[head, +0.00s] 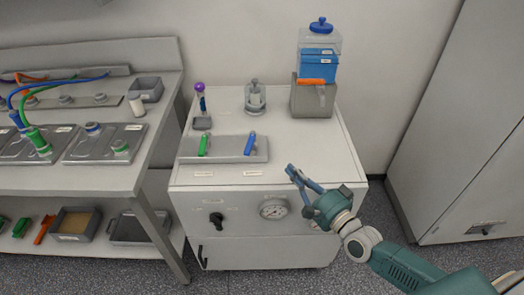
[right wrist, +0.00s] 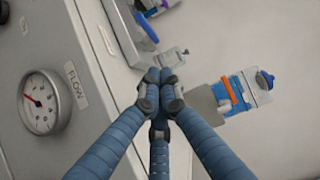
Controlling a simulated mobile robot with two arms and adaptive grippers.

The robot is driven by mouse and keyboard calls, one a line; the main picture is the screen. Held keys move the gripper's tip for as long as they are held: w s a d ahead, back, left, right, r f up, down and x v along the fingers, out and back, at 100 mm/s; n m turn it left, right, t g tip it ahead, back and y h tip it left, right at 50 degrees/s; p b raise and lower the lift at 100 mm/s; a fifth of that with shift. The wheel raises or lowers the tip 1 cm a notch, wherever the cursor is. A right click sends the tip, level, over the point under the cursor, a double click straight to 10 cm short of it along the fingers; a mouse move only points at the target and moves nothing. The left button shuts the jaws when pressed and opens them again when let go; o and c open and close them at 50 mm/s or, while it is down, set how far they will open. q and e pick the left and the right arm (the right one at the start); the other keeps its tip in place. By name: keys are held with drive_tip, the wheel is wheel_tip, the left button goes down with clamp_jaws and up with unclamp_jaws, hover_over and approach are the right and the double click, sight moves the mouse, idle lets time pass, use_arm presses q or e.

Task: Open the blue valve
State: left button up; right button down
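The blue valve (head: 250,143) has a blue handle and sits at the right end of a grey raised panel (head: 225,155) on top of the white cabinet. A green valve (head: 203,145) stands at the panel's left end. My right gripper (head: 290,171) is above the cabinet's front right part, to the right of the blue valve and apart from it. In the right wrist view its fingers (right wrist: 159,90) meet at the tips, with nothing seen between them. My left gripper is not in view.
A gauge (head: 273,209) and a black knob (head: 216,218) are on the cabinet front (head: 240,250). A purple-capped tube (head: 201,100), a small clear vessel (head: 255,97) and a blue container (head: 318,66) stand behind the panel. A bench is at left, a tall cabinet at right.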

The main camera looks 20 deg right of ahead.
approach(253, 142)
drive_tip(key=w+d, duration=0.2)
drive_tip(key=w, duration=0.1)
drive_tip(key=shift+d+p, duration=0.25)
drive_tip(key=shift+p, duration=0.1)
drive_tip(key=w+a, duration=0.1)
drive_tip(key=a+p, duration=0.1)
drive_tip(key=shift+w+a, duration=0.55)
drive_tip(key=shift+a, duration=0.25)
drive_tip(key=shift+f, duration=0.1)
drive_tip(key=shift+a+p, duration=0.1)
drive_tip(key=shift+p, duration=0.25)
drive_tip(key=shift+a+m+h+p, duration=0.15)
drive_tip(key=shift+m+h+p, duration=0.2)
drive_tip(key=shift+h, duration=0.15)
